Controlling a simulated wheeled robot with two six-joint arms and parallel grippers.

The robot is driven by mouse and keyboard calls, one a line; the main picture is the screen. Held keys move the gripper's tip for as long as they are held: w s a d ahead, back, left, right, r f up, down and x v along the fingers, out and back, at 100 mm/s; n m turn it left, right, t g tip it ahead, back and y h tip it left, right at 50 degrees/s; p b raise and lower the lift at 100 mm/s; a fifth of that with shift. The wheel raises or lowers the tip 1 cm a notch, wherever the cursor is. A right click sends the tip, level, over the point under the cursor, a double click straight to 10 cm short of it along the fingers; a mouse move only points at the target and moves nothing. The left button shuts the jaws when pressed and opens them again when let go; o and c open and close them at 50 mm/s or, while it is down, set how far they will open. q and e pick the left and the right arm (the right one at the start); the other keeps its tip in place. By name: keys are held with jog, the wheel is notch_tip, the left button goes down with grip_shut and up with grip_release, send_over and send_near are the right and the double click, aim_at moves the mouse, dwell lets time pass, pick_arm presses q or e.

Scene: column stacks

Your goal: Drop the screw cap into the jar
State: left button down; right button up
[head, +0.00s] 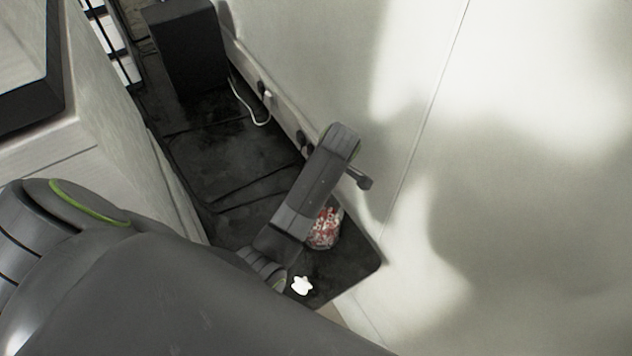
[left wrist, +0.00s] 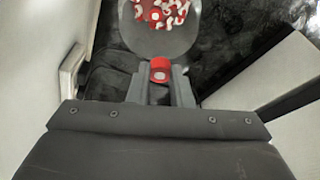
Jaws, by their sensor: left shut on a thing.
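The screw cap (left wrist: 160,70) is red with a pale square on its near face. It sits between the fingertips of my left gripper (left wrist: 161,76), which is shut on it. The jar (left wrist: 187,38) is clear and rounded, with red and white pieces inside. It lies just beyond the cap in the left wrist view; I cannot tell whether the cap is over its opening. In the head view, my left arm partly covers the jar (head: 324,229), and the cap cannot be made out. My right gripper is not in view.
The jar stands near the end of a narrow dark surface (head: 345,277). A white star-like piece (head: 302,285) lies close to it. A pale wall (head: 480,200) is on the right. A black box (head: 185,50) and a white cable (head: 240,97) are farther back.

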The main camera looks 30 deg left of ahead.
pick_arm(q)
jog(key=shift+f, duration=2.15)
jog(key=c, duration=1.2)
grip_release()
jog(key=shift+c, duration=0.2)
